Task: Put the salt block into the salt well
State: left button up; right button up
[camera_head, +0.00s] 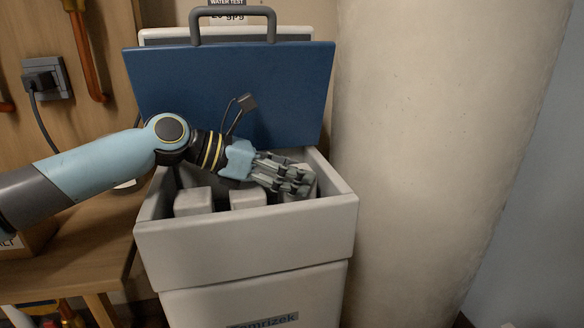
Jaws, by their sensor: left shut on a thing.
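The salt well is the open grey-white bin (245,240) in the middle of the view, with its blue lid (190,90) raised behind it. My left gripper (300,182) reaches in from the left, over the right part of the well. It is shut on a pale salt block (299,195), mostly hidden behind and beneath its fingers, at about rim height. I cannot tell whether this block touches the well's floor or wall. Two other whitish blocks stand inside the well, one at left (193,201) and one in the middle (248,198). My right gripper is out of view.
A large beige cylindrical tank (440,150) stands close on the right of the well. A wooden bench (85,250) is on the left, below my arm. A socket with a plug (43,78) and copper pipes (88,50) are on the wooden wall.

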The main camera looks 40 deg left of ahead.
pick_arm(q)
jog(key=o, duration=1.7)
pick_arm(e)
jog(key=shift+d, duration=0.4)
pick_arm(q)
jog(key=shift+r, duration=0.3)
jog(key=p+v, duration=0.2)
jog(key=v, duration=0.1)
jog(key=p+v, duration=0.3)
jog(key=v, duration=0.1)
jog(key=r+p+v, duration=0.1)
jog(key=p+v, duration=0.2)
jog(key=v, duration=0.1)
jog(key=shift+w+d, duration=0.1)
jog(key=shift+w, duration=0.05)
jog(key=shift+s+a+p, duration=0.4)
jog(key=shift+s+p, duration=0.15)
jog(key=shift+p, duration=0.3)
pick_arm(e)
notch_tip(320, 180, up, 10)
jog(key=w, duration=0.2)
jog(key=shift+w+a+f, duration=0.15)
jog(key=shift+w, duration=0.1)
